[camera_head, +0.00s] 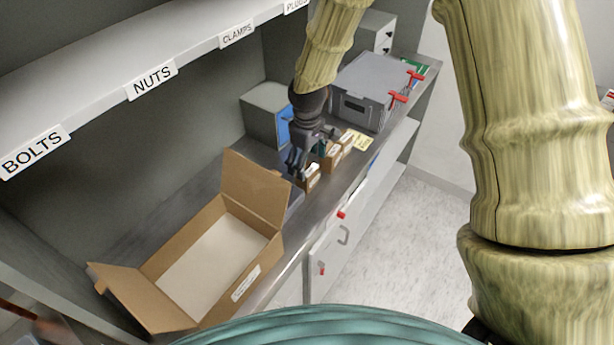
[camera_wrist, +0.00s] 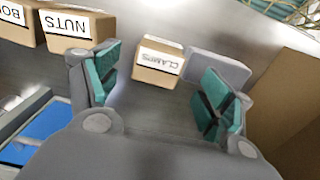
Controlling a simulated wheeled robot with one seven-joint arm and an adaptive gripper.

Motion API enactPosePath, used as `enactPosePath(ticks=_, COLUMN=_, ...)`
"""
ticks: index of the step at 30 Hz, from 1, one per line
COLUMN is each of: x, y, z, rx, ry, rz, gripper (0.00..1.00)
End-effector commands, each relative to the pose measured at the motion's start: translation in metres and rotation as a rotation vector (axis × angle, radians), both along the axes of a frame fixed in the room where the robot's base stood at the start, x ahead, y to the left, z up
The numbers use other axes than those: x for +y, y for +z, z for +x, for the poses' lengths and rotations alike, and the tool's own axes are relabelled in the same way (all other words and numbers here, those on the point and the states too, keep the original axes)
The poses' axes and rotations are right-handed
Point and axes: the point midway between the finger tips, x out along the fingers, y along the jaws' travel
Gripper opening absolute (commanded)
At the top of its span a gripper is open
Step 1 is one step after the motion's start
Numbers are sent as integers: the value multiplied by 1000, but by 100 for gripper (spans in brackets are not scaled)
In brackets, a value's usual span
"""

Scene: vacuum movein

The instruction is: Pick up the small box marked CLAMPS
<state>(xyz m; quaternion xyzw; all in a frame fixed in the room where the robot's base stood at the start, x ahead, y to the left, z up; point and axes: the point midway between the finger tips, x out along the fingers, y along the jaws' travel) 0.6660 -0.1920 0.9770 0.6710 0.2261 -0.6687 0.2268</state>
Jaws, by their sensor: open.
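The small cardboard box marked CLAMPS (camera_wrist: 158,64) stands on the counter in the wrist view, its white label on the top edge. It lies ahead of my gripper (camera_wrist: 160,95), between the lines of the two spread fingers and a little left of the right one. My gripper is open and empty, with teal pads. In the head view my gripper (camera_head: 298,166) points down over the counter, and the nearest small box (camera_head: 312,177) shows just beside the fingers. Its label is too small to read there.
A box marked NUTS (camera_wrist: 72,38) and another partly cut-off box (camera_wrist: 18,25) stand left of the CLAMPS box. A grey flat object (camera_wrist: 218,68) lies close on its right. A large open cardboard box (camera_head: 245,280) and a grey crate (camera_head: 364,92) stand on the counter (camera_head: 283,268). A labelled shelf (camera_head: 190,45) runs above.

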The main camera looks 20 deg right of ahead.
Motion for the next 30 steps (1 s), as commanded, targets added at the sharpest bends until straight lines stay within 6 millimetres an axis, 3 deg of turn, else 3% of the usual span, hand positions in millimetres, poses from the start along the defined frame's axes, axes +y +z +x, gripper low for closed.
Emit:
enactPosePath(ticks=15, x=0, y=-41, z=2, rx=1, ry=1, rz=-1, gripper=80)
enactPosePath(ticks=26, x=0, y=-47, z=2, rx=1, ry=1, rz=-1, gripper=80)
enactPosePath(ticks=30, x=0, y=-47, z=2, rx=1, ry=0, rz=-1, gripper=57)
